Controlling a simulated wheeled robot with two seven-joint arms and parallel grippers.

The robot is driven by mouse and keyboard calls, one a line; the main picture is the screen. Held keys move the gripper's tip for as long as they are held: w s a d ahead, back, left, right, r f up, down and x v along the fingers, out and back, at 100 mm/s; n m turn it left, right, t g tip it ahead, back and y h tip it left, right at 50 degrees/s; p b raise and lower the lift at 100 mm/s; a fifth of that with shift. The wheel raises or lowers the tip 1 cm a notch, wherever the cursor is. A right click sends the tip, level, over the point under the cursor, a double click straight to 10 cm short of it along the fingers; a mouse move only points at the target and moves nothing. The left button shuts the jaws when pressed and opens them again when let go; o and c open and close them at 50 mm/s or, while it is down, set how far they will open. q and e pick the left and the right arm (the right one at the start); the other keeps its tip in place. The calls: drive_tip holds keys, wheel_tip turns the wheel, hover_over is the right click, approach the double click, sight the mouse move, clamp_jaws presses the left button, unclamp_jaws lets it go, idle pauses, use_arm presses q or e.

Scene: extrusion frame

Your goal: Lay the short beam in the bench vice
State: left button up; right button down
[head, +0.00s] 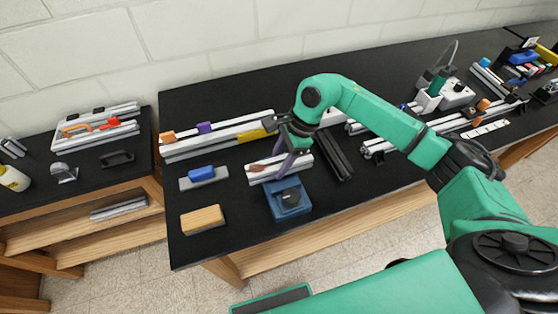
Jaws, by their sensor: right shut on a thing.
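The blue bench vice (289,209) stands near the front edge of the black bench, with a dark part on top. My right gripper (289,138) is above and behind it, pointing down. My left gripper is not in view.
Long silver rails (220,139) lie behind. A blue block on a grey plate (202,174) and a wooden block (203,219) are to the left. Dark beams (335,155) lie to the right. A lower side table (139,160) stands at far left.

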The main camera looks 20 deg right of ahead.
drive_tip(key=shift+s+f+b, duration=0.15)
drive_tip(key=shift+f+b, duration=0.4)
drive_tip(key=shift+b, duration=0.05)
